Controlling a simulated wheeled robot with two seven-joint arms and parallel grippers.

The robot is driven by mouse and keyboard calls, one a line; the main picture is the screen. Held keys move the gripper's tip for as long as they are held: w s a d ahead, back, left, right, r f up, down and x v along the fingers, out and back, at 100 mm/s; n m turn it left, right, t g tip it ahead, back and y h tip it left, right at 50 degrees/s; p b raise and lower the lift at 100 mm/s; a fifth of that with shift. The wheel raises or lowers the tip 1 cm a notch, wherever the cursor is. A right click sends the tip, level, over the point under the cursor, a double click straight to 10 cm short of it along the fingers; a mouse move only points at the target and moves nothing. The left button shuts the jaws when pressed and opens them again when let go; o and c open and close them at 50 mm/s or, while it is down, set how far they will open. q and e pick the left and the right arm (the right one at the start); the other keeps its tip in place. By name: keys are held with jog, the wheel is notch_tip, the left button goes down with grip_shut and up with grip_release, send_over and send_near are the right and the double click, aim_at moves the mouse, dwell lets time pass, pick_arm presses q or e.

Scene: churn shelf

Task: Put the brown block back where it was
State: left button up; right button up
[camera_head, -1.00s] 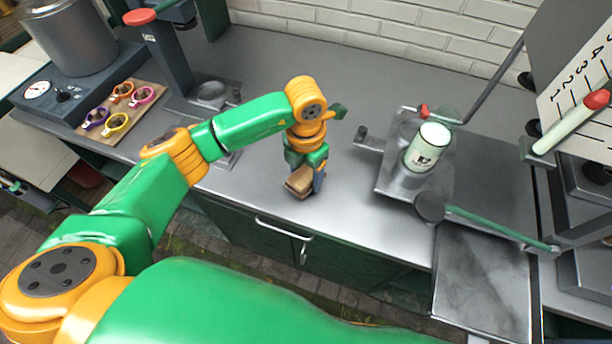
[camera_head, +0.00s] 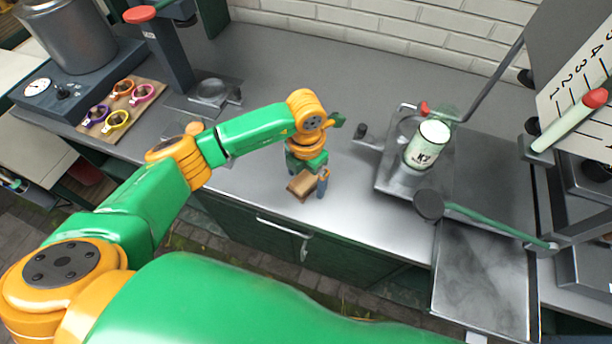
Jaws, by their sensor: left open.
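The brown block (camera_head: 301,184) rests on the grey counter near its front edge, left of the middle of the counter. My left gripper (camera_head: 308,186) points down over the block from behind. Its jaws are open; one finger shows to the right of the block, apart from it. The other finger is hidden by the block or the wrist. My right gripper is not in view.
A metal stand with a white-green canister (camera_head: 428,146) is to the right, with a green lever (camera_head: 495,224) in front of it. A wooden board (camera_head: 121,108) with several coloured rings lies at left beside a press (camera_head: 165,50). The counter (camera_head: 375,205) between block and stand is clear.

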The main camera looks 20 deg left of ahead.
aim_at(306, 179)
pick_arm(q)
notch_tip(306, 179, up, 12)
jog(key=b, duration=0.1)
jog(key=shift+b, duration=0.4)
